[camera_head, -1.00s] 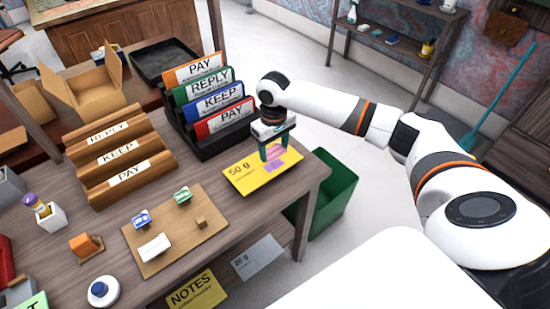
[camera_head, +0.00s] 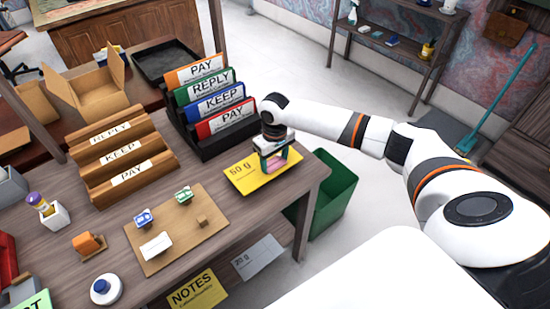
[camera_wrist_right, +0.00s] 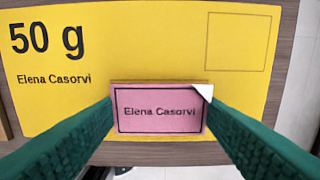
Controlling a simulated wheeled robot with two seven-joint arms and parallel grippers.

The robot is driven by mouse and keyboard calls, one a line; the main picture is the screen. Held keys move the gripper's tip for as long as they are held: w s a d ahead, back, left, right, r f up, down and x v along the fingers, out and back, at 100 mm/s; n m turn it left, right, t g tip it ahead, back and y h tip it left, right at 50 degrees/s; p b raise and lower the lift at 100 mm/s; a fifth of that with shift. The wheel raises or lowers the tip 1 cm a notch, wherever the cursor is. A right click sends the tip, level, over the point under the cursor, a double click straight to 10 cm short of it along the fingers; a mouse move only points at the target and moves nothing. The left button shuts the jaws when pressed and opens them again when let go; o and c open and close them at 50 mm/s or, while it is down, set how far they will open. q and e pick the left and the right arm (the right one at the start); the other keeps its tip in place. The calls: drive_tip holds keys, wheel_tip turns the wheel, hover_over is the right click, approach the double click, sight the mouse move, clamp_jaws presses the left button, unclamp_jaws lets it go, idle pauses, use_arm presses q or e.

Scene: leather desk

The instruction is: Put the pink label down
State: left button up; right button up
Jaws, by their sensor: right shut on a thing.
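The pink label (camera_wrist_right: 160,109) reads "Elena Casorvi" and has a dark border and a turned-up white corner at its upper right. My right gripper (camera_head: 274,160) is shut on it, with a green finger at each side in the right wrist view (camera_wrist_right: 160,118). The label hangs over the near edge of the yellow 50 g envelope (camera_head: 243,175), also marked "Elena Casorvi" in the right wrist view (camera_wrist_right: 130,50). I cannot tell whether it touches the envelope. In the head view the fingers partly hide the label (camera_head: 275,164). My left gripper is not in view.
The envelope lies near the right edge of the wooden desk (camera_head: 225,258). A black rack of coloured folders (camera_head: 200,146) stands just behind it to the left. A green bin (camera_head: 335,192) stands below the desk edge. A brown board (camera_head: 170,258) with small items lies left.

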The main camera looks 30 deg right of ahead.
sight(274, 164)
drive_tip(key=shift+s+a+f, duration=0.15)
drive_tip(key=shift+s+f, duration=0.25)
drive_tip(key=shift+f, duration=0.3)
drive_tip(key=o, duration=0.9)
drive_tip(key=shift+o, duration=0.5)
drive_tip(key=shift+w+r+b, duration=0.15)
drive_tip(key=shift+r+b, duration=0.15)
drive_tip(key=shift+r, duration=0.1)
wheel_tip(274, 164, up, 13)
drive_tip(key=shift+w+f, duration=0.2)
drive_tip(key=shift+w, duration=0.05)
